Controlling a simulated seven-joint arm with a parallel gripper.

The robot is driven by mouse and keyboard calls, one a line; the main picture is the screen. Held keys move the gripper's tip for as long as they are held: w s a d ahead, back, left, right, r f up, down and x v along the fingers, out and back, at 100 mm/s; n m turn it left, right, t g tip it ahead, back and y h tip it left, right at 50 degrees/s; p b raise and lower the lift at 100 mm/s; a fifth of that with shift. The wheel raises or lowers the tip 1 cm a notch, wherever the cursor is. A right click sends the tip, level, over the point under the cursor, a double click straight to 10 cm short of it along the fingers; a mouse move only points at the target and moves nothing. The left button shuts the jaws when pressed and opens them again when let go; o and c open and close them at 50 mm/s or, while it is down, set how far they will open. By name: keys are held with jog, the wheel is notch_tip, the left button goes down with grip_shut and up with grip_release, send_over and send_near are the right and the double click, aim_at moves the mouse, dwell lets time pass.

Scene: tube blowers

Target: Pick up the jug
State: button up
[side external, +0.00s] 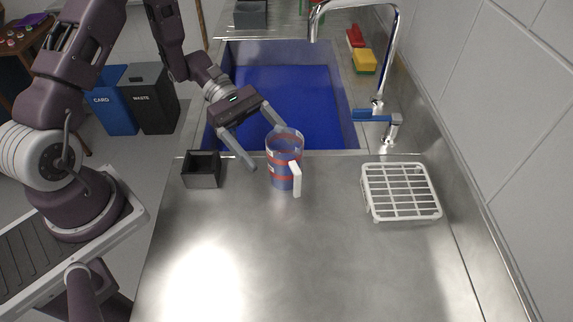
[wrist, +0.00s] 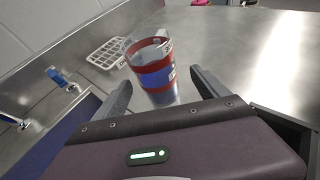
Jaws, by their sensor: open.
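The jug (side external: 283,172) is a clear, bluish cup with red bands and a white handle on its right front. It stands upright on the steel counter, close to the sink edge. My gripper (side external: 266,147) is open, with its two grey fingers reaching toward the jug from the back left. In the wrist view the jug (wrist: 154,75) shows between and just beyond the open fingers (wrist: 158,82). I cannot tell whether a finger touches it. The handle is hidden in the wrist view.
A black square holder (side external: 202,170) stands left of the jug. A white wire rack (side external: 401,191) lies to the right. The blue sink (side external: 300,95) and tap (side external: 383,75) are behind. The counter front (side external: 310,260) is clear.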

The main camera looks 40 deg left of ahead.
aim_at(289, 166)
jog(key=x, duration=0.6)
jog(key=shift+w+d+r, duration=0.1)
jog(key=shift+w+d, duration=0.05)
jog(key=shift+w, duration=0.15)
jog(key=c, duration=1.7)
